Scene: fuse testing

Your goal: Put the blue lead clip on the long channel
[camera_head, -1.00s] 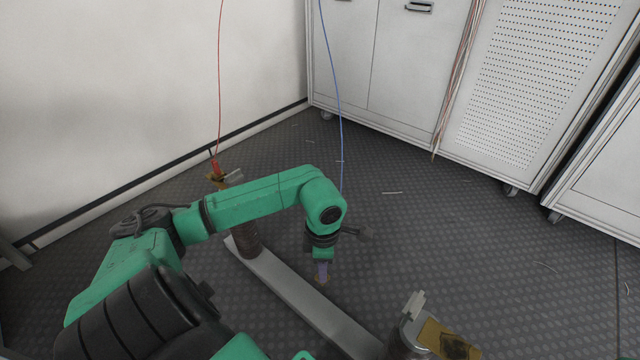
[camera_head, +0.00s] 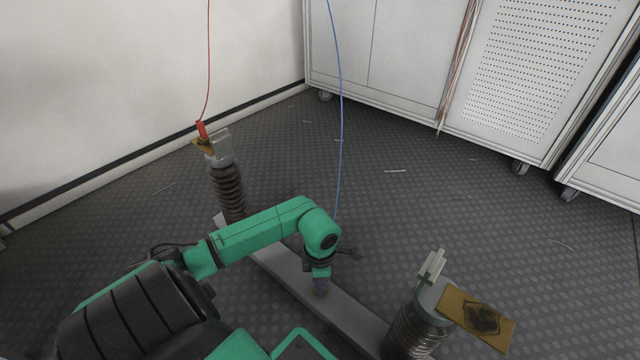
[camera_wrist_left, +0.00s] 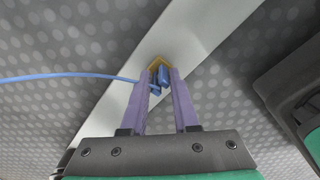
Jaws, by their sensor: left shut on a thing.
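The long channel (camera_head: 358,322) is a pale grey metal bar running diagonally near the floor between two ribbed insulator posts. My left gripper (camera_head: 320,290) points down over the middle of this bar. In the left wrist view its purple fingers (camera_wrist_left: 161,80) are shut on the blue lead clip (camera_wrist_left: 164,76), with the tips in front of the channel (camera_wrist_left: 205,30). A yellowish jaw end of the clip shows at the tips. Whether it touches the channel I cannot tell. The blue lead (camera_head: 341,110) runs up from the clip. My right gripper is not in view.
A red clip (camera_head: 201,130) with its red lead sits on top of the left post (camera_head: 229,190). The right post (camera_head: 415,332) has an upright metal contact and a stained brass plate (camera_head: 480,316). White cabinets (camera_head: 400,60) stand behind; the floor between is mostly clear.

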